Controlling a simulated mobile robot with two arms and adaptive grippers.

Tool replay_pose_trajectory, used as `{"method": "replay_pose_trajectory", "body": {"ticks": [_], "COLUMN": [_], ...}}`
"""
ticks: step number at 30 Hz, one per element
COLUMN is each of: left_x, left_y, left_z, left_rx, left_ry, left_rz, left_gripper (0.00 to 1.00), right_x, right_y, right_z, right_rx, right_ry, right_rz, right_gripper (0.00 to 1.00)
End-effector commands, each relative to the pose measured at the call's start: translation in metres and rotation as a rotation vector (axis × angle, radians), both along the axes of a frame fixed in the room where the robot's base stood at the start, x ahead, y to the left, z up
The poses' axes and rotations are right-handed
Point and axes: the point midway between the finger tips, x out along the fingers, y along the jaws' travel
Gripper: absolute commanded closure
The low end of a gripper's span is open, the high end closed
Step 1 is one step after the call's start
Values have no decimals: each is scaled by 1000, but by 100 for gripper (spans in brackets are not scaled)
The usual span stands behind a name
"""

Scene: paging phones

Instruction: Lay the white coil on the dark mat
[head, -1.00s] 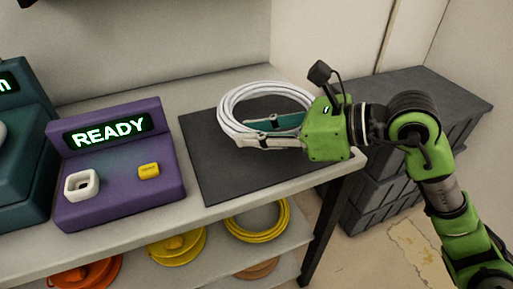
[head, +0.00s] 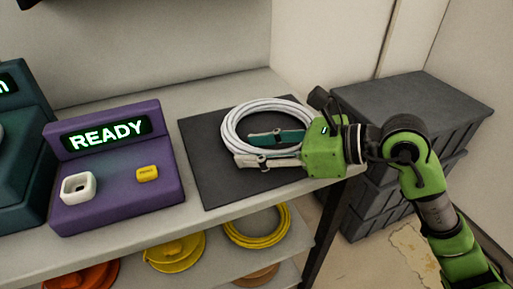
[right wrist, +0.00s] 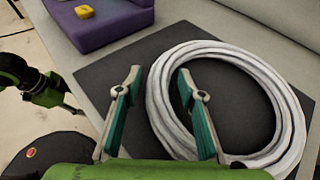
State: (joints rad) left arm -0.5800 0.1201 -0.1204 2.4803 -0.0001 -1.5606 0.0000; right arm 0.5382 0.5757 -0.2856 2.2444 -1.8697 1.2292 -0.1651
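The white coil (head: 268,105) lies on the dark mat (head: 207,178), toward its back right part. My right gripper (head: 247,149) reaches in from the right, low over the mat. Its fingers are apart. In the right wrist view the right gripper (right wrist: 159,76) has one finger outside the coil (right wrist: 286,112) and one inside its ring, with the near strand between them and gaps showing. The mat (right wrist: 98,66) shows around the coil there. A green and black part of my left arm is at the left edge of that view; its fingers cannot be made out.
A purple device (head: 118,190) reading READY, with a white square piece and a yellow button, stands left of the mat. A teal device (head: 22,150) is at the far left. Yellow and orange coils lie on the shelf below. Dark grey crates (head: 410,105) stand at the right.

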Motion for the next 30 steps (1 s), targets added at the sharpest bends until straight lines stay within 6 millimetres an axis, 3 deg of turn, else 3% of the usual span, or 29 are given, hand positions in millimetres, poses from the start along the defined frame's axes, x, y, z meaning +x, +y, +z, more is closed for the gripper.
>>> {"method": "replay_pose_trajectory", "body": {"ticks": [9, 22, 30], "left_x": [-4, -4, -4], "left_y": [1, 1, 1], "left_z": [0, 0, -1], "left_rx": [3, 3, 3], "left_ry": [17, 20, 19], "left_rz": [1, 1, 1], "left_gripper": [60, 60, 60], "right_x": [0, -36, -48], "right_y": [-1, -73, -96], "right_z": [2, 33, 45], "right_rx": [-1, -4, -1], "right_ry": [0, 0, 0], "right_rz": [-1, -5, -2], "right_gripper": [64, 64, 64]}}
